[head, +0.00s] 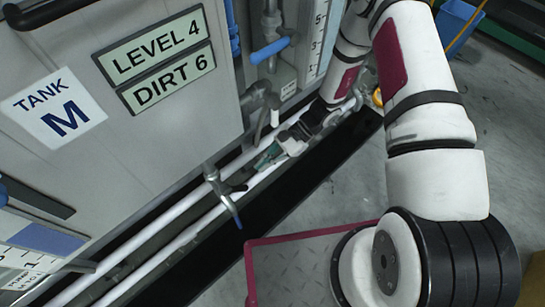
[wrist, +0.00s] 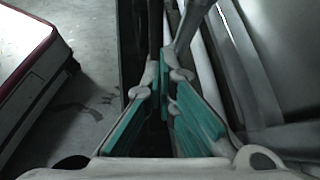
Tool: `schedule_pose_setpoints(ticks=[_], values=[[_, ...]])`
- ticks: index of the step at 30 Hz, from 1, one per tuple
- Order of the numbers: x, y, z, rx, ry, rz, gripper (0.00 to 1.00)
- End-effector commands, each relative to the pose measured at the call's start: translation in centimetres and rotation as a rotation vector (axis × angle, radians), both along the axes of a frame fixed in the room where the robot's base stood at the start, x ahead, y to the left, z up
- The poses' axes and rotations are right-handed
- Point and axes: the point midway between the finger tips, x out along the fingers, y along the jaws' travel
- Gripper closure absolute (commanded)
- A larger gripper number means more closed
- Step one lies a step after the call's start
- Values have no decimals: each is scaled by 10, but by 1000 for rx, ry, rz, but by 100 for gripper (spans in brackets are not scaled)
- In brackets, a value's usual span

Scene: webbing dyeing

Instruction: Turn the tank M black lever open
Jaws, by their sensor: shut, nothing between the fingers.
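Tank M is the grey tank (head: 200,75) at the left of the head view, marked by a white label (head: 58,108). My gripper (head: 262,160) is low in front of its pipes, right of the valve with a blue-tipped lever (head: 228,200). In the wrist view my gripper (wrist: 166,75) has its teal-padded fingers close together at the tips, with nothing held. A dark upright bar (wrist: 155,28) stands just beyond the tips; I cannot tell whether it is the black lever or whether they touch. A grey valve fitting (head: 260,97) is above the gripper.
White pipes (head: 165,220) run along the tank's foot beside a black floor strip (head: 195,270). Another blue handle (head: 269,50) is higher up. A blue bin (head: 458,22) stands at the back right. Grey floor (head: 515,110) is open on the right.

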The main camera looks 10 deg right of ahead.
Motion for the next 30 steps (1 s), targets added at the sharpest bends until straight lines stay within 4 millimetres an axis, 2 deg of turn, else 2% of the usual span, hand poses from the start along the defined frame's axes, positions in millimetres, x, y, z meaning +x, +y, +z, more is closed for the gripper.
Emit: schedule_pose_setpoints(ticks=[6, 12, 18, 30], values=[[-13, 33, -26, 1, 3, 1, 100], [-19, 51, -39, 0, 0, 0, 100], [-21, 57, -43, 1, -1, 0, 100], [-21, 58, -44, 7, 4, -2, 100]])
